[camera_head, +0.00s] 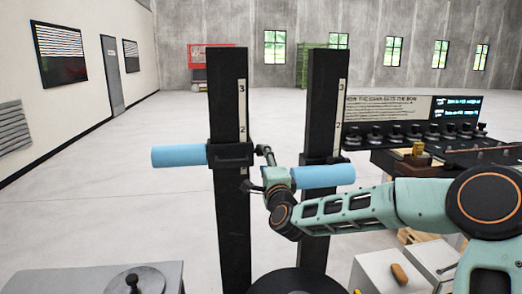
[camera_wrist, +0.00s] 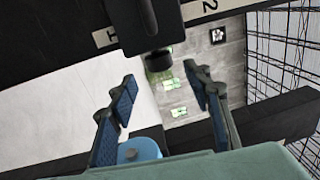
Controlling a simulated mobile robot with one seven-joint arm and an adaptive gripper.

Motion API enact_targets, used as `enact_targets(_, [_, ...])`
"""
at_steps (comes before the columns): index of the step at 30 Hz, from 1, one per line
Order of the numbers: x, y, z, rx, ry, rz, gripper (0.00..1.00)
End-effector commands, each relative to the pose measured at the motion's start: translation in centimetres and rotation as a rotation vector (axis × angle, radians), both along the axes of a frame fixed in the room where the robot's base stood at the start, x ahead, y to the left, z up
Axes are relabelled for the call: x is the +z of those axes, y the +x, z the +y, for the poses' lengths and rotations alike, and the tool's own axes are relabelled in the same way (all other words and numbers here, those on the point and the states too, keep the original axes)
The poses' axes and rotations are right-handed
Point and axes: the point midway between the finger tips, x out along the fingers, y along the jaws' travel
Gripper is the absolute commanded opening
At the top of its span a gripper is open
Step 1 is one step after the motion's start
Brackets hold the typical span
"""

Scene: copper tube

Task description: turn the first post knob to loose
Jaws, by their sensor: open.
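Two upright black posts stand in the head view, the left post (camera_head: 227,110) and the right post (camera_head: 326,90), each with a white number scale. Each carries a dark collar, the left collar (camera_head: 230,154) and the right collar (camera_head: 312,159), near mark 2. My gripper (camera_head: 260,171) is between the posts, close to the left collar. In the wrist view my gripper (camera_wrist: 163,102) is open and empty. A dark round knob (camera_wrist: 158,61) on a collar lies ahead of the fingers, roughly between them and apart from them. The knob is not clear in the head view.
A light-blue cylinder (camera_head: 179,155) sticks out left of the left post, and another blue cylinder (camera_head: 323,176) crosses before the right post. A grey table (camera_head: 60,281) is at front left. A bench with several dark knobs (camera_head: 411,132) stands at right. The left floor is clear.

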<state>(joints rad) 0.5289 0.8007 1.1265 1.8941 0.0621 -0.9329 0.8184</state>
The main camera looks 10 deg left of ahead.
Motion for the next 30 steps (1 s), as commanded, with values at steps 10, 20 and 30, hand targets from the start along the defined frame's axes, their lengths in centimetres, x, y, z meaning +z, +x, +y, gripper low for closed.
enact_targets(10, [0.7,5.1,1.5,0.000,0.000,0.000,0.45])
enact_targets(20, [0.8,7.0,2.1,0.002,-0.003,0.000,0.45])
enact_targets(30, [0.8,7.0,2.1,0.001,-0.004,0.000,0.38])
